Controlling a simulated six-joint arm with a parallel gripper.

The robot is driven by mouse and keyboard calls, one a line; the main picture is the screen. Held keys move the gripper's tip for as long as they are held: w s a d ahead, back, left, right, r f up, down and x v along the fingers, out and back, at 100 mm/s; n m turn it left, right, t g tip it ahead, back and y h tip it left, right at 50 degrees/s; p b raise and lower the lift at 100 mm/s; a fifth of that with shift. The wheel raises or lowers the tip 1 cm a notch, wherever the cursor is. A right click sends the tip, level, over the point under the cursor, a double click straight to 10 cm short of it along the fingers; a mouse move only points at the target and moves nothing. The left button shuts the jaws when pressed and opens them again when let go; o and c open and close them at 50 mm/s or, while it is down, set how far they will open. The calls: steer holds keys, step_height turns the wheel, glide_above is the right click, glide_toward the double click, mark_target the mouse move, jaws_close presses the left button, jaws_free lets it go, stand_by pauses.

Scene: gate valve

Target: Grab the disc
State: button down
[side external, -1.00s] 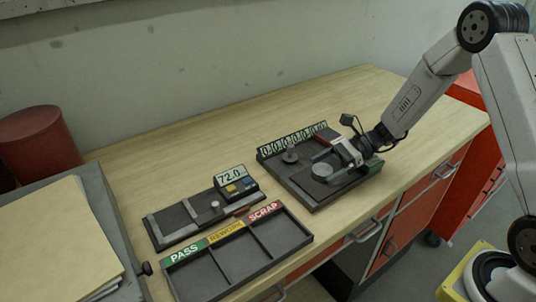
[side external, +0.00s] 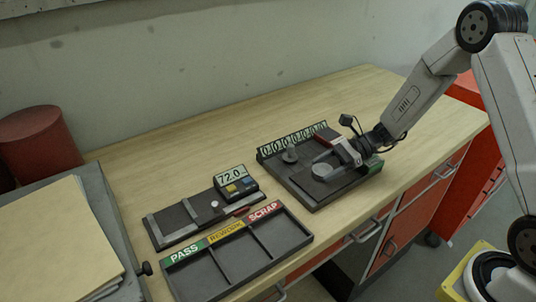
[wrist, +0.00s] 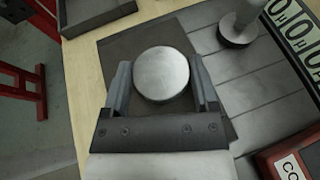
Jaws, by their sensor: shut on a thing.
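The disc (wrist: 162,74) is a round, light grey metal piece. In the wrist view it sits between the two fingers of my gripper (wrist: 161,88), which is shut on it. In the side view the disc (side external: 322,170) shows over the dark fixture plate, with my gripper (side external: 328,163) reaching it from the right. I cannot tell whether the disc still touches the plate.
The dark fixture (side external: 315,204) carries a small post (side external: 290,153) and a row of number tiles (side external: 292,139). A gauge reading 72.0 (side external: 232,183) stands left of it. A tray marked PASS, REWORK and SCRAP (side external: 283,267) lies in front. The back of the bench is clear.

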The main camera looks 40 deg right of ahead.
steer(key=shift+r, duration=0.15)
steer(key=shift+r, duration=0.7)
steer(key=s+r, duration=1.1)
steer(key=s, duration=0.3)
steer(key=shift+d+r, duration=0.15)
steer(key=shift+r, duration=0.05)
steer(key=shift+w, duration=0.1)
